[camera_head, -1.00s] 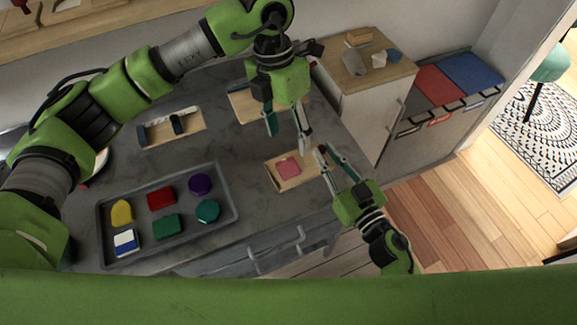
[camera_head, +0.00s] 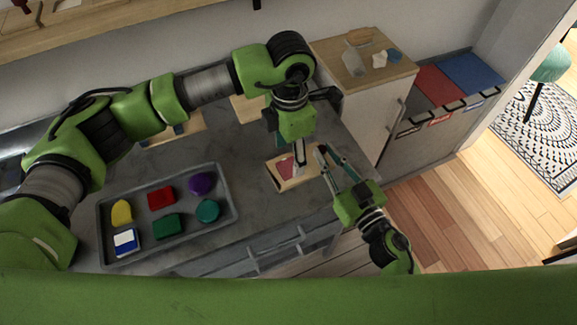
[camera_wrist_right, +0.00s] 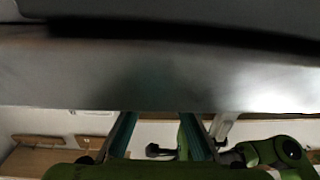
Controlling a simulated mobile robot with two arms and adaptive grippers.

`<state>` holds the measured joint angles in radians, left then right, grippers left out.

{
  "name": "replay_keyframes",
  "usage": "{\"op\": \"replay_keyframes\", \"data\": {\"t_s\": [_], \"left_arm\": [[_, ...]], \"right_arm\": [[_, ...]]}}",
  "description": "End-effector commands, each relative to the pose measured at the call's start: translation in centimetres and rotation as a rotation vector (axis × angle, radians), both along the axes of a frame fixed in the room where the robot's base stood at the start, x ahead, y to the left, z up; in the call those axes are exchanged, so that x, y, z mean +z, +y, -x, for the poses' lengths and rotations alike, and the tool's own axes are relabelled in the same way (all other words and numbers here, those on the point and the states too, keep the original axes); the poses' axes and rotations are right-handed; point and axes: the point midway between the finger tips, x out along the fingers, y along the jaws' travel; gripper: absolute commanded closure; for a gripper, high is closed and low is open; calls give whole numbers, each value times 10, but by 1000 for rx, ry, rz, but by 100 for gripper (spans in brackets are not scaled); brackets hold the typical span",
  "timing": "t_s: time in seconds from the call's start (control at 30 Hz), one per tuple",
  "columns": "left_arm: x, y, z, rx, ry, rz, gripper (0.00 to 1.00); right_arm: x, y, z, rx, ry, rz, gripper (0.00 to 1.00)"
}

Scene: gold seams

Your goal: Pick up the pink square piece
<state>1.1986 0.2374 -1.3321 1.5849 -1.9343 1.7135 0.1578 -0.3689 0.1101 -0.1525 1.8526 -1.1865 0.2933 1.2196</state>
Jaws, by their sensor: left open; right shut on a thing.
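The pink square piece (camera_head: 285,168) lies on a small wooden tray (camera_head: 286,187) on the grey counter in the head view, partly hidden by my left gripper. My left gripper (camera_head: 290,162) is open and points down at the piece, with its fingers at or just above it; I cannot tell whether they touch it. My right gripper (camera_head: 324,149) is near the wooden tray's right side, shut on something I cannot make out. Its teal fingers (camera_wrist_right: 158,135) show in the right wrist view, with their tips hidden behind a grey slab.
A grey tray (camera_head: 233,212) at the left holds several coloured pieces. Other wooden trays are partly hidden behind my left arm. A white cabinet (camera_head: 355,110) with a wooden top stands at the right, beside bins (camera_head: 437,88). Bare counter lies between the grey tray and the wooden tray.

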Motion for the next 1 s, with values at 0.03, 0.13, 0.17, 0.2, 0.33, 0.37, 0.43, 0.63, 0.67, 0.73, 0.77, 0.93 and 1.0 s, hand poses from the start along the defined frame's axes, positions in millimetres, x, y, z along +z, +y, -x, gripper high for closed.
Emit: {"op": "replay_keyframes", "data": {"t_s": [0.03, 0.13, 0.17, 0.2, 0.33, 0.37, 0.43, 0.63, 0.67, 0.73, 0.77, 0.93, 1.0], "left_arm": [[-9, 2, 2, 1, 4, -1, 46], [-25, 3, 3, 1, 4, -1, 46], [-29, 3, 3, 2, 4, -1, 46], [-34, 2, 3, 2, 4, 0, 46], [-40, 2, 2, 1, 0, 1, 46], [-40, 2, 2, 1, 0, 1, 46], [-40, 2, 2, 1, 0, 0, 46], [-41, 2, 2, 2, 0, -1, 83], [-41, 3, 2, 2, 2, -1, 89], [-42, 3, 2, 3, 2, -2, 89], [-42, 3, 3, 3, 3, -3, 89], [-43, 4, 3, 4, 4, -5, 89], [-42, 4, 3, 4, 5, -5, 89]], "right_arm": [[0, 0, 0, 0, 0, 0, 96], [0, 0, 0, 0, 0, 0, 96], [0, 0, 0, 0, 0, 0, 96], [0, 0, 0, 0, 0, 0, 96], [0, 0, 0, 0, 0, 0, 96], [0, 0, 0, 0, 0, 0, 96], [0, 0, 0, 1, -1, 0, 96], [0, 1, 0, 2, -2, -1, 96], [1, 1, 0, 2, -2, -1, 96], [1, 1, 0, 2, -2, -1, 96], [1, 1, 0, 3, -3, -1, 96], [1, 1, 0, 3, -3, -3, 96], [1, 1, 0, 3, -3, -3, 96]]}}
